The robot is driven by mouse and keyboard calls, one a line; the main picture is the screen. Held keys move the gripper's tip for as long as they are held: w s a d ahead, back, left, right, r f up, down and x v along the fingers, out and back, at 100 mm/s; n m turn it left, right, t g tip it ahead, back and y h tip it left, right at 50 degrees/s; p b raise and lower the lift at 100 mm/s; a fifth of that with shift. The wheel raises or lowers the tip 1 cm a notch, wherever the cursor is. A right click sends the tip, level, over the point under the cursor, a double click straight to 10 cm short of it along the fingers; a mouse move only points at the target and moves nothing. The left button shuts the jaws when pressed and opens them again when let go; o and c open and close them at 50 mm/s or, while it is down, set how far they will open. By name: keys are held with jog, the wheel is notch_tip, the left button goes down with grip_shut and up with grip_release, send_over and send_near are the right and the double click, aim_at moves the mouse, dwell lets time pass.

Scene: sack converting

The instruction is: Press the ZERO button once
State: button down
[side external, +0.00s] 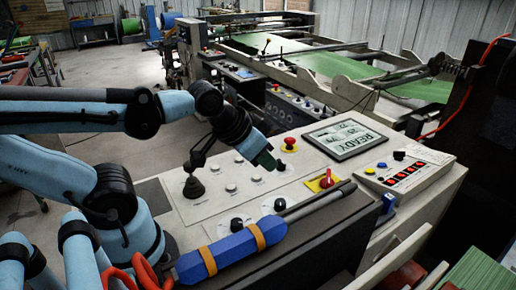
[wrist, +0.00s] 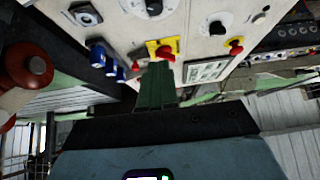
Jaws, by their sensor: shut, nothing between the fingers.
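My gripper (side external: 267,161) has green fingers, shut and empty, above the pale control panel (side external: 305,163). Its shut fingers also show in the wrist view (wrist: 157,80), just below a red-and-yellow switch (wrist: 163,48) in the picture. Several small pale round buttons (side external: 231,187) sit on the panel to the left of and below the gripper in the side view. A counter box (side external: 408,170) at the right carries red digits and small coloured buttons. The labels are too small to read, so I cannot tell which button is ZERO. I see no clear contact with any button.
A red mushroom button (side external: 291,144), a display reading READY (side external: 345,138) and a red-and-yellow switch (side external: 325,181) stand near my gripper. A black joystick (side external: 193,185) rises at the left. A blue tool with orange bands (side external: 229,254) lies along the panel's front.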

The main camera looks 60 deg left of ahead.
jog(key=shift+w+a, duration=0.1)
jog(key=r+g, duration=0.1)
jog(key=g, duration=0.6)
send_over(257, 176)
jog(key=shift+r, duration=0.15)
notch_tip(257, 176, down, 14)
jog(key=shift+f, duration=0.1)
dwell(0.9)
jog(key=shift+f, duration=0.85)
